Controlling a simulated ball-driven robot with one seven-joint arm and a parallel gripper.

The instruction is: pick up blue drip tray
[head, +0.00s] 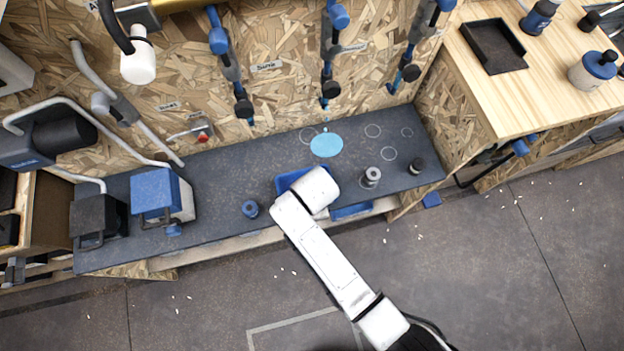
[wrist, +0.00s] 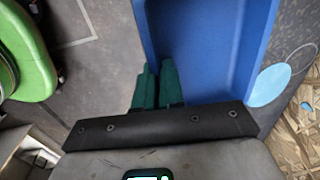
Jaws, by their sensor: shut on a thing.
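The blue drip tray (head: 352,211) is on or just above the dark bench, partly hidden behind my white arm in the head view. In the wrist view the tray (wrist: 258,50) fills the top middle and right. My gripper (wrist: 160,82) has green fingers close together, shut on the tray's left wall near its lower corner. The fingers are hidden by my arm in the head view. I cannot tell whether the tray is clear of the bench.
Tools hang above. The floor in front is mostly clear.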

